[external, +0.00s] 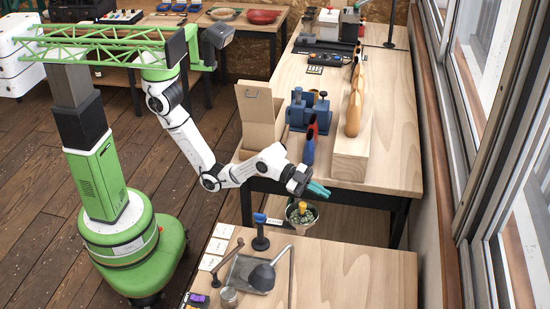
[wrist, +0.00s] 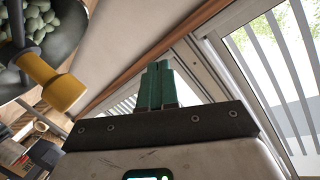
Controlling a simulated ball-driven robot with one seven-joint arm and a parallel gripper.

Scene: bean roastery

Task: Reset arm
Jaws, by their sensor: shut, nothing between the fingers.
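My gripper (external: 318,189) ends the white arm that reaches right from my green base in the external view. Its teal fingers are together with nothing between them, in the gap between the far bench and the near bench. In the wrist view the two teal fingers (wrist: 158,83) stand side by side, pointing toward the window. A bowl (external: 301,214) of greenish beans with a yellow-handled tool (external: 302,206) is just below and left of the fingertips. In the wrist view the yellow handle (wrist: 60,90) and beans (wrist: 38,22) show at upper left, apart from the fingers.
The far bench (external: 392,150) holds a blue vise (external: 308,112), a wooden block (external: 350,158) and a cardboard box (external: 258,118). The near bench (external: 360,275) carries a metal tray (external: 243,272) and a blue-topped tamper (external: 260,232); its right side is clear. Windows (external: 480,60) line the right.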

